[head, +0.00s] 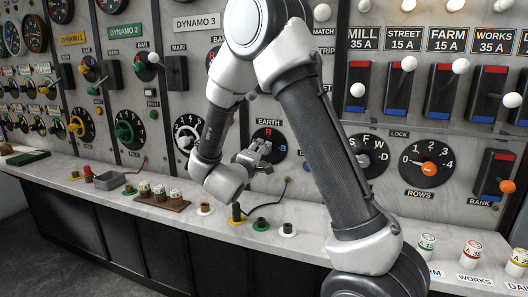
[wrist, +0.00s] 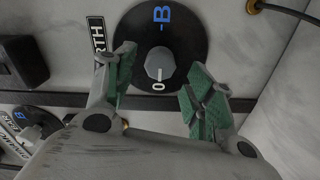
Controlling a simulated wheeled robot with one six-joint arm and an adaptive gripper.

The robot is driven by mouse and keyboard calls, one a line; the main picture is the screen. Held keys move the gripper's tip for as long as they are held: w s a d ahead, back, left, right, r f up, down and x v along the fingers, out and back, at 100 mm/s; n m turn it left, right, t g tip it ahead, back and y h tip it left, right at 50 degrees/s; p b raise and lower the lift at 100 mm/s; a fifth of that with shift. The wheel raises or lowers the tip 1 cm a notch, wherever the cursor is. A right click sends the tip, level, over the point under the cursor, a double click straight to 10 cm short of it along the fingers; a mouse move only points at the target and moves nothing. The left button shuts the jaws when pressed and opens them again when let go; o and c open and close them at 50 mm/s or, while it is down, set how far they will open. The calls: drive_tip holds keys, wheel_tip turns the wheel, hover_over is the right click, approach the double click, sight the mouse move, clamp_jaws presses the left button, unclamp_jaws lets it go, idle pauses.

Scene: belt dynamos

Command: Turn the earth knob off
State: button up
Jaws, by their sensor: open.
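The earth knob (wrist: 160,65) is a small grey faceted knob at the centre of a round black dial (wrist: 185,30). In the wrist view a blue B is above it and a white 0 just below it. I cannot tell for sure which mark the knob points to. In the head view the dial (head: 280,138) sits under the EARTH label, with a red R at its top; my gripper (head: 262,152) hides the knob there. My gripper, also in the wrist view (wrist: 160,78), is open, with green-padded fingers on either side of the knob. I see no contact with it.
A white marble ledge (head: 325,249) runs below the panel, with coloured sockets (head: 262,225) and a thin black cable (head: 272,209) near my gripper. The MAIN dial (head: 187,136) is to the left and the LOCK dial (head: 369,153) to the right.

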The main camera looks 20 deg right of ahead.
drive_tip(key=v, duration=0.7)
drive_tip(key=shift+s+a, duration=0.15)
drive_tip(key=w+r+m+t+y, duration=0.1)
drive_tip(key=w+r+y, duration=0.25)
drive_tip(key=y, duration=0.35)
drive_tip(key=s+a+r+g+y, duration=0.25)
drive_tip(key=s+y, duration=0.25)
drive_tip(key=y, duration=0.3)
drive_tip(key=s+d+m+g+h, duration=0.1)
drive_tip(key=s+d+m+g, duration=0.1)
drive_tip(key=s, duration=1.1)
drive_tip(key=s+d+f+m+g+h, duration=0.1)
drive_tip(key=s+d+m+g, duration=0.2)
drive_tip(key=s, duration=1)
drive_tip(key=d+g, duration=0.2)
drive_tip(key=d, duration=0.2)
drive_tip(key=shift+s+f, duration=0.15)
drive_tip(key=shift+s, duration=0.1)
drive_tip(key=shift+d, duration=0.1)
